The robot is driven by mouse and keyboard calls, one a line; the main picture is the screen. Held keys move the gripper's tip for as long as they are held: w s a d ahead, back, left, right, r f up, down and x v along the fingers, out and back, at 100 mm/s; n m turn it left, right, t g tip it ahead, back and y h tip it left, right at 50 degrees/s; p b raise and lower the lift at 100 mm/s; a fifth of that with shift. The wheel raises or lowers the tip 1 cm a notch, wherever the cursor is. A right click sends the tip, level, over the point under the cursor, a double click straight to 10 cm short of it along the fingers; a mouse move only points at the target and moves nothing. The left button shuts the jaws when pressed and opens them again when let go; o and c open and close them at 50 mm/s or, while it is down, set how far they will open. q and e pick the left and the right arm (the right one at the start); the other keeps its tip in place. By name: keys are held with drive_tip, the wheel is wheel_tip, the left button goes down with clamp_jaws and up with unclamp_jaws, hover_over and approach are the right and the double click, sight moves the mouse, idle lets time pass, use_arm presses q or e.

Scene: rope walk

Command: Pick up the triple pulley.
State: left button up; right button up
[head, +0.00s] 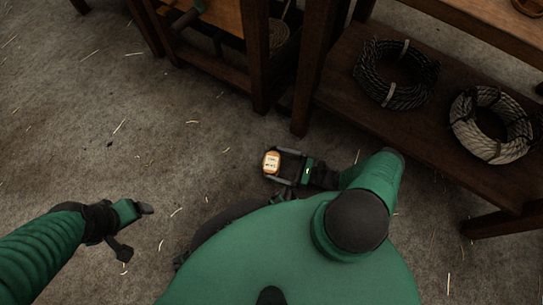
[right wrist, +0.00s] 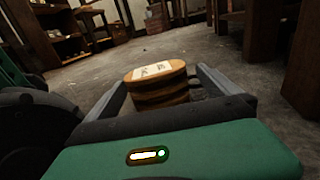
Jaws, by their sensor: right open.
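The triple pulley is a small wooden block (head: 271,162) with a pale label, low near the floor in the middle of the head view. In the right wrist view the pulley (right wrist: 157,88) shows stacked brown layers and a white label on top. My right gripper (head: 283,166) is open, with its fingers on either side of the pulley. I cannot tell whether either finger touches it. The pulley's lower part is hidden behind the gripper body in the right wrist view. My left gripper (head: 137,231) is open and empty over bare floor at the left.
A wooden shelf (head: 335,113) at the right holds a dark rope coil (head: 371,82) and a pale rope coil (head: 463,132). A wooden bench leg (head: 257,60) stands behind the pulley.

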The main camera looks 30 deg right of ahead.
drive_tip(key=b+x, duration=0.1)
drive_tip(key=x, duration=0.1)
drive_tip(key=b+x, duration=0.1)
drive_tip(key=x, duration=0.2)
drive_tip(key=shift+s+a, duration=0.15)
drive_tip(key=shift+a, duration=0.15)
drive_tip(key=shift+w+a, duration=0.15)
drive_tip(key=shift+w, duration=0.1)
use_arm(q)
drive_tip(key=x, duration=0.2)
drive_tip(key=shift+s+a+f, duration=0.1)
drive_tip(key=shift+s+f, duration=0.1)
drive_tip(key=shift+f, duration=0.15)
use_arm(e)
drive_tip(key=shift+r, duration=0.1)
drive_tip(key=c, duration=1.9)
drive_tip(key=shift+r, duration=0.1)
drive_tip(key=shift+c, duration=0.2)
